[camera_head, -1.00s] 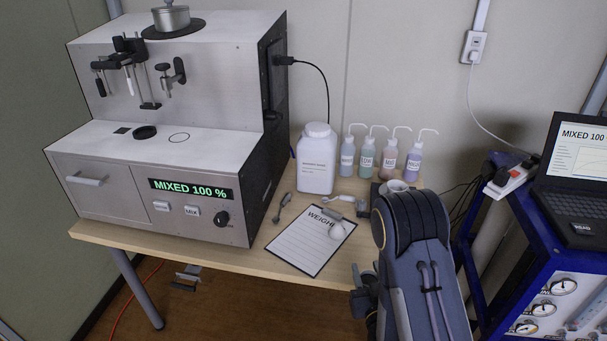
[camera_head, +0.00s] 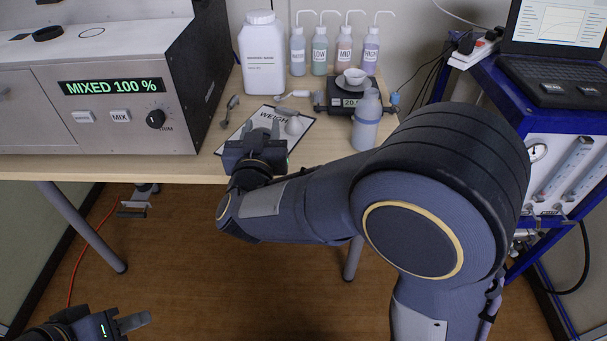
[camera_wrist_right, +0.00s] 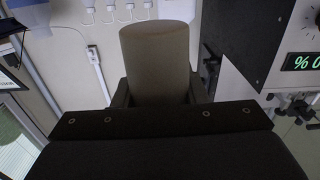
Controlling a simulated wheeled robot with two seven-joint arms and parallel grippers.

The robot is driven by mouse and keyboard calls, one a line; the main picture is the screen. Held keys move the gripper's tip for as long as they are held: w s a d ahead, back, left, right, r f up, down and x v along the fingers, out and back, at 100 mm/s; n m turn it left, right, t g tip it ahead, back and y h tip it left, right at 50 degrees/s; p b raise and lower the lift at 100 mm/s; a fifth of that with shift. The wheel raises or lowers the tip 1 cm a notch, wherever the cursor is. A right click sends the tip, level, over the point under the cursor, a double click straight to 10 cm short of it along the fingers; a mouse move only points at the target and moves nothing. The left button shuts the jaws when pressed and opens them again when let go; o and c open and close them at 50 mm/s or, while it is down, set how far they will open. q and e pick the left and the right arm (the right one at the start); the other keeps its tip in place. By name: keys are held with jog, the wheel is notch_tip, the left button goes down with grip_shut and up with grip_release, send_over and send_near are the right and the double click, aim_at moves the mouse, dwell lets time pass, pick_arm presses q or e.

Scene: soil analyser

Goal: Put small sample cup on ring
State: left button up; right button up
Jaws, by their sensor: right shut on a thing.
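My right gripper (camera_head: 265,133) is over the clipboard at the table's front edge. In the right wrist view, it is shut on a plain grey-brown cylinder (camera_wrist_right: 157,55), which looks like the small sample cup. In the head view the held cup is mostly hidden by the gripper. A black ring (camera_head: 48,34) lies on the analyser's top deck at the upper left, with a thin circle outline (camera_head: 92,32) beside it. The right gripper is well apart from both. My left gripper (camera_head: 138,322) is low at the bottom left, partly cut off; its opening is unclear.
The analyser (camera_head: 120,70) stands left and reads MIXED 100 %.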

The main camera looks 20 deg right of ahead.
dwell(0.3)
jog(key=w+d+f+b, duration=0.1)
jog(key=w+d+f, duration=0.1)
jog(key=d+f, duration=0.1)
jog(key=w+d+f+b, duration=0.2)
jog(key=w+d+f, duration=0.1)
jog(key=d, duration=0.1)
jog(key=w+d+f+b, duration=0.2)
jog(key=w+d+f, duration=0.1)
jog(key=shift+w+d+f, duration=0.15)
jog(key=shift+d+f, duration=0.15)
jog(key=shift+w+d+f+b, duration=0.1)
jog(key=shift+f+b, duration=0.15)
jog(key=shift+f, duration=0.35)
jog(key=shift+w+d+f+b, duration=0.1)
jog(key=shift+f+b, duration=0.15)
jog(key=shift+f, duration=0.65)
jog(key=shift+s, duration=0.1)
